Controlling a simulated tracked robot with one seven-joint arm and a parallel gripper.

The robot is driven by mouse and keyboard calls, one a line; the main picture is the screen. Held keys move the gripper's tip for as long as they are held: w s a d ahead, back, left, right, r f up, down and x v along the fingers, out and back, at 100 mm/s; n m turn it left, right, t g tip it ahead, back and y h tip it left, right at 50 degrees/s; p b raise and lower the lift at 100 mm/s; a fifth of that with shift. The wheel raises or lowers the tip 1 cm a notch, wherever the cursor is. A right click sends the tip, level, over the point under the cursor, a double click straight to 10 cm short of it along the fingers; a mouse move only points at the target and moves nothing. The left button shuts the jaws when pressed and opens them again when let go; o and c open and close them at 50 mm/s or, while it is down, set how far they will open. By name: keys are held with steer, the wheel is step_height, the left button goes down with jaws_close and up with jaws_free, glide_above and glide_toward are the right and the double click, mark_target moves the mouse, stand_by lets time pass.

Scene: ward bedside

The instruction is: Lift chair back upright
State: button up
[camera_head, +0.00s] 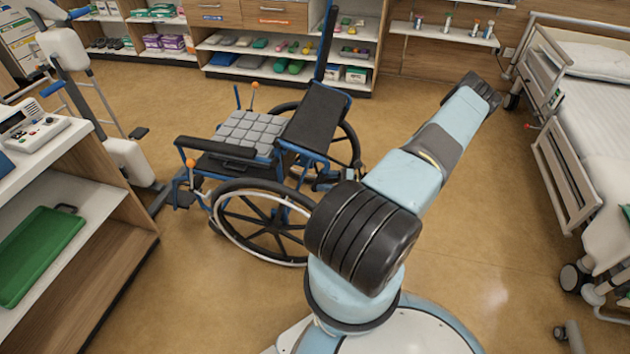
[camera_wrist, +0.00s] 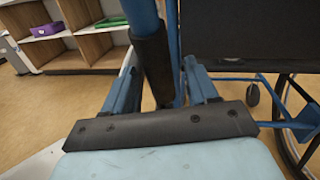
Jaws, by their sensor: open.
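The chair is a blue-framed wheelchair. Its grey cushioned seat (camera_head: 243,133) faces left in the head view, and its black back panel (camera_head: 313,117) leans at a slant behind the seat. A tall blue and black post (camera_head: 327,40) rises at the back's far side. In the wrist view my gripper (camera_wrist: 160,68) is open, its two blue fingers on either side of a blue tube with a black sleeve (camera_wrist: 152,62). I cannot tell whether they touch it. The black panel (camera_wrist: 248,35) fills the upper right there.
A shelf unit with a green tray (camera_head: 40,252) stands at left. A white-and-blue stand (camera_head: 65,48) is behind it. A bed (camera_head: 590,120) stands at right. Stocked shelves (camera_head: 290,60) line the back wall.

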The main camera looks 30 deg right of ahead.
steer(key=shift+x, duration=2.05)
jaws_close()
